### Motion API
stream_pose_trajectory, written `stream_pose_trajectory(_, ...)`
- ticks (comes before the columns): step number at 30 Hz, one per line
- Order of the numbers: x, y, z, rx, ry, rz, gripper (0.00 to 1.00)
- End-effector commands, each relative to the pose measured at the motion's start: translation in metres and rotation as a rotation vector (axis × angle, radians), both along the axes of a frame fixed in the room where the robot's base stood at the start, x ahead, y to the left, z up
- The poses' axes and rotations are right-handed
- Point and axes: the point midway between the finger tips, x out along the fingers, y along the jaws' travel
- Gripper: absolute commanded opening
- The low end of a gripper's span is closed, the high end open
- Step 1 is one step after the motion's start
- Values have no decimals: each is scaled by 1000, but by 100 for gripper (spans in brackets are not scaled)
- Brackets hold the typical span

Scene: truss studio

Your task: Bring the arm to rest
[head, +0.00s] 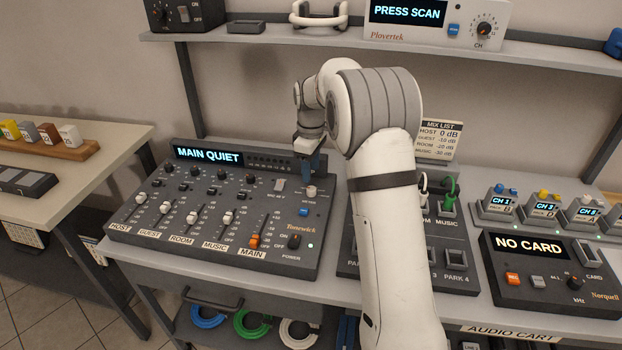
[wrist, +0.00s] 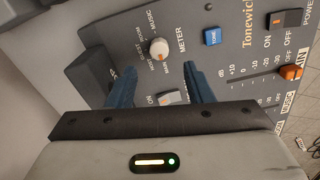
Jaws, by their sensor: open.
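My gripper (head: 313,163) is over the right part of the dark Tonewick mixer (head: 155,250), whose screen reads MAIN QUIET. In the wrist view my gripper (wrist: 160,82) shows two blue fingers spread apart with nothing held between them. The white METER knob (wrist: 159,49) is just beyond the fingertips, and it also shows under the gripper in the head view (head: 310,191). I cannot tell whether a finger touches the panel. My white arm reaches forward through the middle of the head view and hides part of the bench.
An orange MAIN fader (wrist: 290,72) and a blue TONE button (wrist: 212,37) are near the gripper. A shelf (head: 240,34) with devices runs above. A NO CARD recorder (head: 515,285) and CH packs are at right. A side table (head: 90,175) stands at left.

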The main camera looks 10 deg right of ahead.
Motion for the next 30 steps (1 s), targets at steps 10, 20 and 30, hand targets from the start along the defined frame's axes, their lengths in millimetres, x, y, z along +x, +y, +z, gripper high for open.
stream_pose_trajectory(10,0,0,15,0,0,0,47)
stream_pose_trajectory(20,-23,-1,35,0,-17,-66,47)
stream_pose_trajectory(30,-140,-3,90,17,-92,-393,47)
